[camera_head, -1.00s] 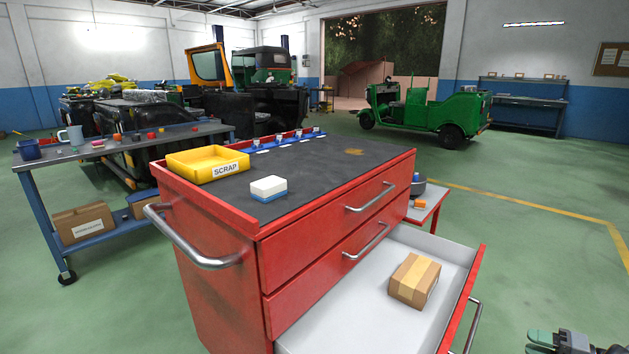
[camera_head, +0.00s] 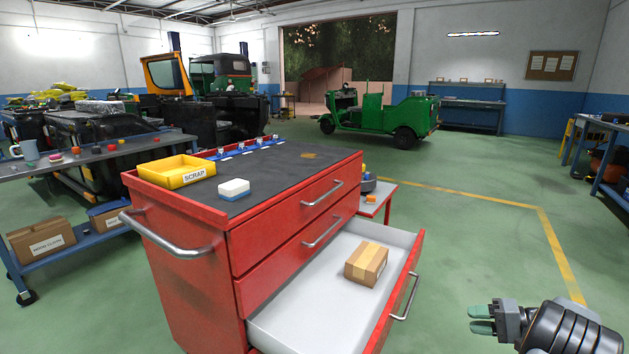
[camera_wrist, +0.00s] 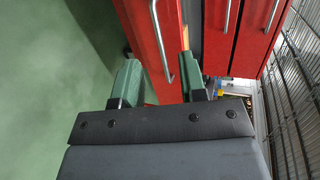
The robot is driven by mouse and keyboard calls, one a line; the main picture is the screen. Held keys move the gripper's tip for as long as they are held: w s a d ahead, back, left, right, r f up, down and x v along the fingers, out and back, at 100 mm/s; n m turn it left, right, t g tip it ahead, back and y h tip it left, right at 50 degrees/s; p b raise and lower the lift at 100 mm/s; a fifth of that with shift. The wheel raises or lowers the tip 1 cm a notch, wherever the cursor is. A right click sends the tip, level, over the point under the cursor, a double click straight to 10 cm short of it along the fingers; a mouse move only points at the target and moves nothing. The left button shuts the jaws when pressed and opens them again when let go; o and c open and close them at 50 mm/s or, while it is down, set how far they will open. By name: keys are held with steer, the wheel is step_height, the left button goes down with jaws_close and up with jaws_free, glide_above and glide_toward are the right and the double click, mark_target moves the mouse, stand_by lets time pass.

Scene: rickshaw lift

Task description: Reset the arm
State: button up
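My gripper (camera_head: 480,319) is in the lower right of the head view, to the right of the red tool cabinet (camera_head: 190,285) and apart from its open drawer (camera_head: 300,298). Its two green-tipped fingers point left. In the wrist view my gripper (camera_wrist: 160,75) shows its fingers spread apart with nothing held between them. The red cabinet front with its handles lies beyond the fingers there. In the head view more of my arm shows at the lower right corner.
The drawer sticks out with a cardboard box (camera_head: 366,263) inside. A yellow SCRAP bin (camera_head: 178,174) and a white-and-blue block (camera_head: 234,189) sit on the cabinet top. A blue bench (camera_head: 600,160) stands far right. Green floor (camera_head: 470,250) right of the drawer is clear.

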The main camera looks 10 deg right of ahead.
steer(key=w+a+r+n+g+h+p, duration=0.2)
steer(key=a+r+n+g+h+p, duration=0.3)
steer(key=a+r+p, duration=1.2)
steer(key=s+a+r+n+h+p, duration=0.1)
steer(key=s+a+r+h+p, duration=0.1)
steer(key=s+a+r+p, duration=0.2)
steer(key=s+a+r+n+h+p, duration=0.1)
steer(key=s+a+r+p, duration=0.3)
steer(key=a+r, duration=0.4)
steer(key=s+a+r+n+h+p, duration=0.1)
steer(key=s+a+r+h+p, duration=0.2)
steer(key=r, duration=0.8)
steer(key=s+a+p, duration=0.2)
steer(key=a, duration=0.1)
steer(key=shift+a, duration=0.3)
steer(key=shift+d, duration=0.1)
